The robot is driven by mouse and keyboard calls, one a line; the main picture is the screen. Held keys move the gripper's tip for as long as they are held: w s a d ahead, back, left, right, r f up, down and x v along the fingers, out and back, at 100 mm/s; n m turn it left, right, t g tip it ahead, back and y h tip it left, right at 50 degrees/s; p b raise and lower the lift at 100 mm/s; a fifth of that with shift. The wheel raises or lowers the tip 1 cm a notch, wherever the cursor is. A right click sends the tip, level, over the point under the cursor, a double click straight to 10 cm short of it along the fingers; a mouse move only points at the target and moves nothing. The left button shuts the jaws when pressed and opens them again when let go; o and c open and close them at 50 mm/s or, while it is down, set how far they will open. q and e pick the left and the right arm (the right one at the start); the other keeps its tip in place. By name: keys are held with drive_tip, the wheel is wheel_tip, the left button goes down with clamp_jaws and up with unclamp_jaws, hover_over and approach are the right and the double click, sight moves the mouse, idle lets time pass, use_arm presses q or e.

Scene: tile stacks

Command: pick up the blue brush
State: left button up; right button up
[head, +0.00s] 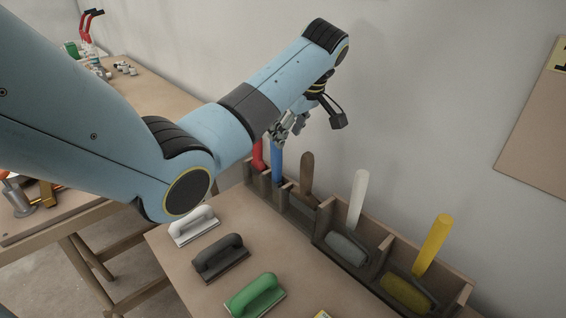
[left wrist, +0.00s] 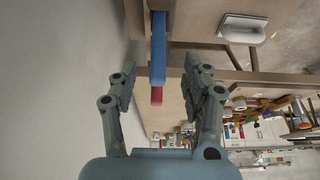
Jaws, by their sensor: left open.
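The blue brush (head: 277,165) stands in the wooden rack, its blue handle upright between the red handle and the brown one; its lower part is hidden by the rack. My left gripper (head: 284,129) is open and empty just above the top of this handle. In the left wrist view the blue handle (left wrist: 158,48) appears between the two open fingers (left wrist: 159,78) of my left gripper, with no finger seen touching it. My right gripper is not in view.
The rack (head: 318,238) also holds brushes with red (head: 258,155), brown (head: 307,172), white (head: 357,197) and yellow (head: 433,243) handles. White (head: 194,225), dark (head: 220,258) and green (head: 255,296) trowels lie in front. A wall is close behind the rack.

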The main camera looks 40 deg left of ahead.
sight(276, 152)
use_arm(q)
drive_tip(key=x, duration=0.3)
drive_tip(key=shift+a+f, duration=0.15)
drive_tip(key=shift+f, duration=0.2)
drive_tip(key=x, duration=0.5)
drive_tip(key=shift+w+a+r+b, duration=0.15)
drive_tip(key=shift+a+b, duration=0.15)
drive_tip(key=shift+a, duration=0.15)
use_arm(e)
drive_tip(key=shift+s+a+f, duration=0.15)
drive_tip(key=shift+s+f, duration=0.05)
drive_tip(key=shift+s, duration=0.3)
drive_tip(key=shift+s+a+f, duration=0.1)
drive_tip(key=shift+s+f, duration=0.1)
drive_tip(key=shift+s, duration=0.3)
use_arm(q)
drive_tip(key=c, duration=0.6)
clamp_jaws()
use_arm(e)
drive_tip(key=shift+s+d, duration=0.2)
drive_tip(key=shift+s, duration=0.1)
